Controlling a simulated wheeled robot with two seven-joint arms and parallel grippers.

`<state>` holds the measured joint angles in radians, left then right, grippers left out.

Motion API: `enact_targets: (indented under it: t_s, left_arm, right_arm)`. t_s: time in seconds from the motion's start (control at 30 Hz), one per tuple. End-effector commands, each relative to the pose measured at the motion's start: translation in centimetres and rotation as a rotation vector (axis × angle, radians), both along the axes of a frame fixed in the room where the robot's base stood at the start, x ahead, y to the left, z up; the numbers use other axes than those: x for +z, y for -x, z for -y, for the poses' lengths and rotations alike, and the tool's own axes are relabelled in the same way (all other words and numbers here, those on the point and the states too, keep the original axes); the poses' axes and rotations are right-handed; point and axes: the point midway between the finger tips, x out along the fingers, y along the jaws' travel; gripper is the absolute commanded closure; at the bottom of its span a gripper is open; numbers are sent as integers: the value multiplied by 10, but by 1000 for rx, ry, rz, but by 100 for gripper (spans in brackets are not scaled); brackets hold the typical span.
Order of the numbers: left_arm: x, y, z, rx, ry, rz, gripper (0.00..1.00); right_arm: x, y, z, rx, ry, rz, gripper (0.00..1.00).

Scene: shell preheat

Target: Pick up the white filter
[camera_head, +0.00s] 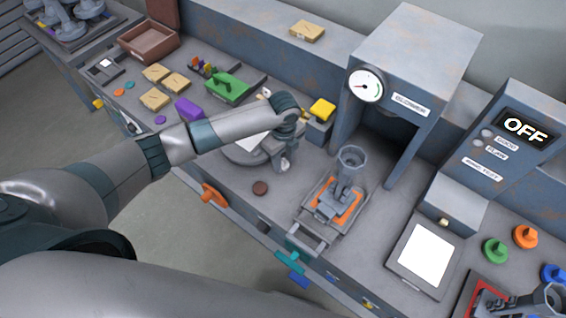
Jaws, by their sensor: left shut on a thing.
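My left gripper (283,163) is at the end of the arm reaching in from the left, pointing down at the right side of a round grey plate (238,157). A white flat piece (252,142), which looks like the white filter, shows just left of the gripper, partly behind my forearm. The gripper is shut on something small. The fingertips are too small to show the contact clearly, and the white piece is the only likely thing beside them.
A brown disc (260,188) lies in front. The gauge housing (415,60) stands behind. A yellow block (322,108) and green tool (227,87) are near the arm.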

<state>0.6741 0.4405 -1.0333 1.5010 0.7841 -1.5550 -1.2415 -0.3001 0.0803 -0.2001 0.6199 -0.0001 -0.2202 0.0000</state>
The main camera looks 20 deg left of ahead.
Motion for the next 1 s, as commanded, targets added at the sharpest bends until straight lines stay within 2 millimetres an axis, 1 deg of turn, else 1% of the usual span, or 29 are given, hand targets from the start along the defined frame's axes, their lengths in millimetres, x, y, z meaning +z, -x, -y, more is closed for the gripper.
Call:
enact_targets:
  t_s: [0.17, 0.27, 0.47, 0.7, 0.83, 1.0]
  left_arm:
    - [3, 0, 0, 0, 0, 1, 88]
    - [10, -1, 0, -1, 1, 2, 88]
    - [38, -1, 0, -1, 2, 3, 88]
    - [77, -1, 0, -1, 1, 4, 88]
    - [92, -1, 0, 0, 1, 3, 88]
    - [100, 0, 0, 1, 1, 0, 88]
  right_arm:
    - [-2, 0, 0, 0, 0, 0, 69]
    - [-5, 0, 0, 0, 0, 0, 69]
    - [-16, 0, 0, 0, 0, 0, 69]
    - [-28, 0, 0, 0, 0, 0, 69]
    - [-32, 0, 0, 0, 0, 1, 69]
    - [-33, 0, 0, 0, 0, 1, 69]
